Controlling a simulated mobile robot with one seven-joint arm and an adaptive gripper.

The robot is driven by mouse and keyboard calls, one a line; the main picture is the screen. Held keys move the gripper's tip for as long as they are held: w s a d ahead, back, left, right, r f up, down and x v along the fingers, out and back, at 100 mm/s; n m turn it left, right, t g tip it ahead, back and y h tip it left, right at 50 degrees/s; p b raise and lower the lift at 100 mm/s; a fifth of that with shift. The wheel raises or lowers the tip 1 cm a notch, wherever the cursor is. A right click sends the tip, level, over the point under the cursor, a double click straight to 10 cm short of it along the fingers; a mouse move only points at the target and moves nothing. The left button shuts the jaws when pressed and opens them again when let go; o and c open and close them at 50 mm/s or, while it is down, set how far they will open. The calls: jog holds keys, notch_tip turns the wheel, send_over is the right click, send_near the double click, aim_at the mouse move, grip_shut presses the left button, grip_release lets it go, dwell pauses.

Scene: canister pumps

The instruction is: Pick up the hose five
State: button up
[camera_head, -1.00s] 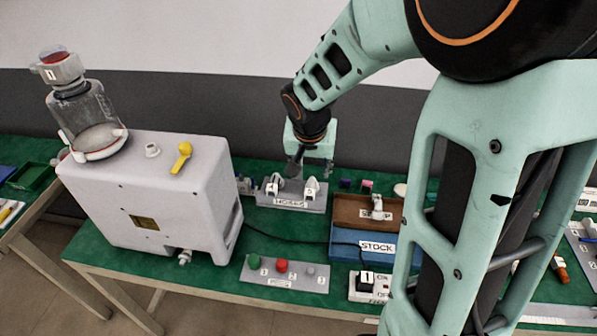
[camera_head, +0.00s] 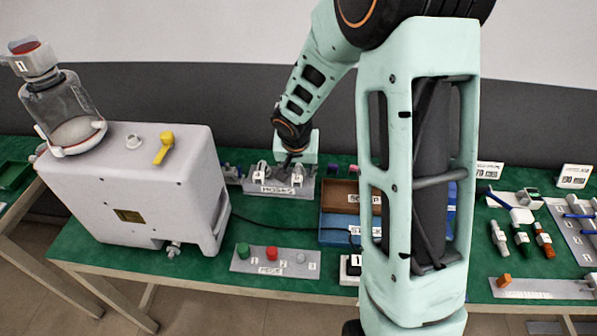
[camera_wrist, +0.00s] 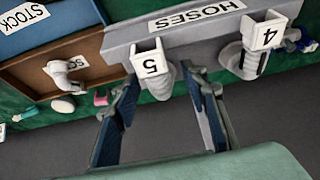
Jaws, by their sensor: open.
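Hose five (camera_wrist: 151,62), a pale ribbed piece with a white end tagged 5, stands at the grey rack labelled HOSES (camera_wrist: 116,42). In the wrist view my gripper (camera_wrist: 162,82) is open, with one finger on each side of hose five's lower part. I cannot tell whether either finger touches it. Hose four (camera_wrist: 258,50), tagged 4, stands beside it to the right. In the head view my gripper (camera_head: 290,158) is over the rack (camera_head: 268,189), close to hose five (camera_head: 298,176), which it partly hides.
A brown bin (camera_head: 340,190) and a blue STOCK bin (camera_head: 338,222) stand right of the rack. A white canister pump (camera_head: 135,190) stands to the left. A button panel (camera_head: 245,264) lies in front. Several tools and fittings lie at the right.

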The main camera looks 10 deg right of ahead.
grip_shut()
dwell(0.3)
